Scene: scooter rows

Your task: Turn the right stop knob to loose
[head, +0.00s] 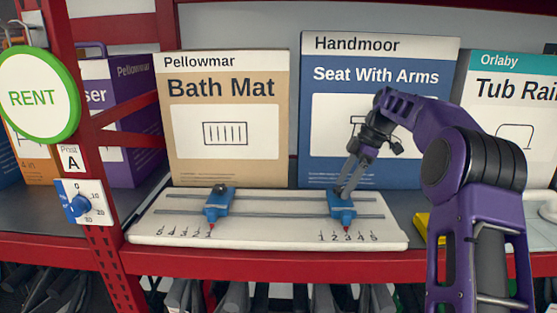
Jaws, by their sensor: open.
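A white board (270,232) with two metal rails and printed number scales lies on the shelf. The right stop (342,207) is a blue block on the rails, its red pointer near the 3 of the right scale. My gripper (344,190) reaches down over this stop with its fingers open. The fingertips are at the top of the stop, where they hide its knob; I cannot tell whether they touch it or how it is turned. The left stop (218,205), also blue, has a dark knob (219,188) on top and its pointer near 1.
Behind the board stand the Bath Mat box (225,155), the blue Seat With Arms box (315,165) and the Tub Rail box (510,120). A red post (98,185) with a dial (83,202) rises at left. A yellow item (422,222) lies right of the board.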

